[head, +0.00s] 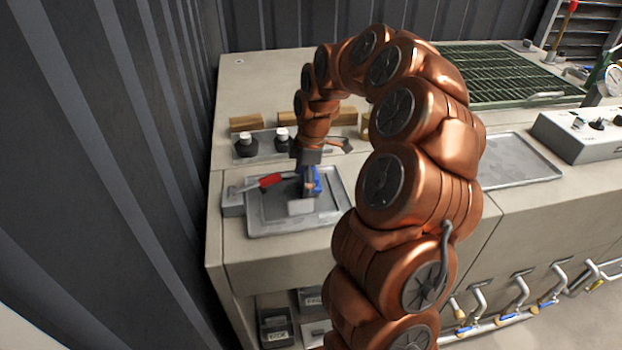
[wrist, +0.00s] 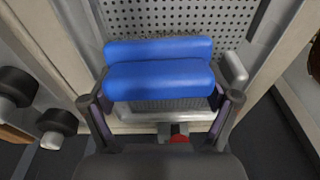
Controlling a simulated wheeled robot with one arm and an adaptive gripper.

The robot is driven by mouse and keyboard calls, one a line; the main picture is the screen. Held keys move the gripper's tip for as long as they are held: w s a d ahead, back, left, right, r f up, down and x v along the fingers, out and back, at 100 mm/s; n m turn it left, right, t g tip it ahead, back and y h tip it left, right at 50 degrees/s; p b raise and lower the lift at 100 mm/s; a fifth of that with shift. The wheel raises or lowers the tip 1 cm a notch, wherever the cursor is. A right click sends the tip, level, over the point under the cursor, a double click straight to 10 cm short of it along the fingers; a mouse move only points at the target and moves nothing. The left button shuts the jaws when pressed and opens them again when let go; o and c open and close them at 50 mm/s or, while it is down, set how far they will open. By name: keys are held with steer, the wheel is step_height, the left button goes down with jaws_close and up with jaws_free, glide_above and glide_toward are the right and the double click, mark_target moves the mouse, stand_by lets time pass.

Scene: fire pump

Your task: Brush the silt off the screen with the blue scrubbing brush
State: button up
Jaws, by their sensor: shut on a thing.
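My gripper (head: 311,172) is shut on the blue scrubbing brush (head: 316,184), above the right part of a grey tray (head: 262,232) on the left of the counter. In the wrist view the brush (wrist: 160,80) lies crosswise between the two fingers of my gripper (wrist: 162,100). Beyond it shows a grey perforated plate (wrist: 180,20), which looks like the screen. The brush hides part of this plate. I cannot tell whether the brush touches it, and I cannot make out silt clearly.
A green grate (head: 510,75) and an empty tray (head: 515,160) are farther right. A wall (head: 150,130) closes the left.

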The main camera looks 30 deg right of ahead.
mark_target(315, 169)
steer(key=shift+w+a+f, duration=0.1)
steer(key=shift+w+a, duration=0.4)
steer(key=shift+a, duration=0.75)
steer(key=shift+w+a+r, duration=0.1)
steer(key=shift+w+a, duration=0.45)
steer(key=shift+a, duration=0.65)
steer(key=shift+w+a+f, duration=0.1)
steer(key=shift+w+a, duration=0.4)
steer(key=shift+a, duration=0.75)
